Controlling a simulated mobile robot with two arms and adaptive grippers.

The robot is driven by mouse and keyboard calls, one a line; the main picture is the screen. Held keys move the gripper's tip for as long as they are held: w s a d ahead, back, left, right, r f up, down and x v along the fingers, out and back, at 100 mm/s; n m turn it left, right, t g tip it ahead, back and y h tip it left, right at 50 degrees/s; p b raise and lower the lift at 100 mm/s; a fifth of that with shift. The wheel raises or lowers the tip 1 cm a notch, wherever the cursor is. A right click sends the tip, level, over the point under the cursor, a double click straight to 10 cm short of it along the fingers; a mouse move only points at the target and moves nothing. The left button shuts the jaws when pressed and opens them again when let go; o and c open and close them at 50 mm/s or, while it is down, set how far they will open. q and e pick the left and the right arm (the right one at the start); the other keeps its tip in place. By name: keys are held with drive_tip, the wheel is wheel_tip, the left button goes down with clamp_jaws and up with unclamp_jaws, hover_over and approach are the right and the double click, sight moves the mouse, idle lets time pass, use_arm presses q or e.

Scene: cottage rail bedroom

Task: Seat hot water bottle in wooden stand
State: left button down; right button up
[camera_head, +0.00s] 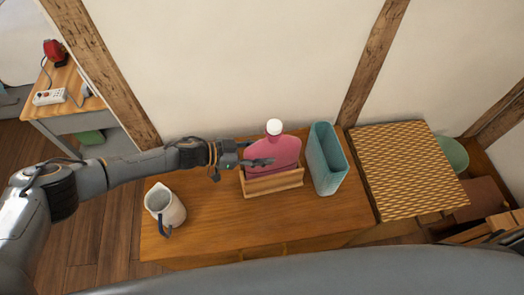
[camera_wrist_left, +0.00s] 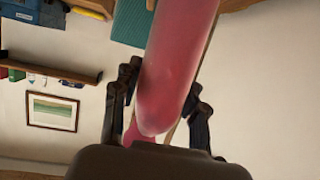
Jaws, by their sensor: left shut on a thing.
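A pink hot water bottle (camera_head: 279,155) with a white cap stands upright on the wooden dresser. Its lower part is behind the front board of the wooden stand (camera_head: 272,184), so its bottom edge is hidden. My left gripper (camera_head: 262,162) reaches in from the left and is shut on the bottle's left side, above the stand. In the left wrist view the bottle (camera_wrist_left: 175,70) runs between the two fingers (camera_wrist_left: 160,105). My right gripper is not in view.
A teal bin (camera_head: 325,160) stands just right of the stand. A white pitcher (camera_head: 163,206) with a blue handle is at the dresser's front left. A woven-top chest (camera_head: 405,165) is to the right. The dresser front (camera_head: 290,225) is clear.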

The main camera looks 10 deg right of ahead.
use_arm(q)
drive_tip(key=shift+d+f+b, duration=0.1)
drive_tip(key=shift+f+b, duration=0.6)
drive_tip(key=shift+f, duration=0.1)
drive_tip(key=c, duration=0.7)
unclamp_jaws()
drive_tip(key=shift+o, duration=0.2)
drive_tip(key=shift+f, duration=0.15)
drive_tip(key=v, duration=1.2)
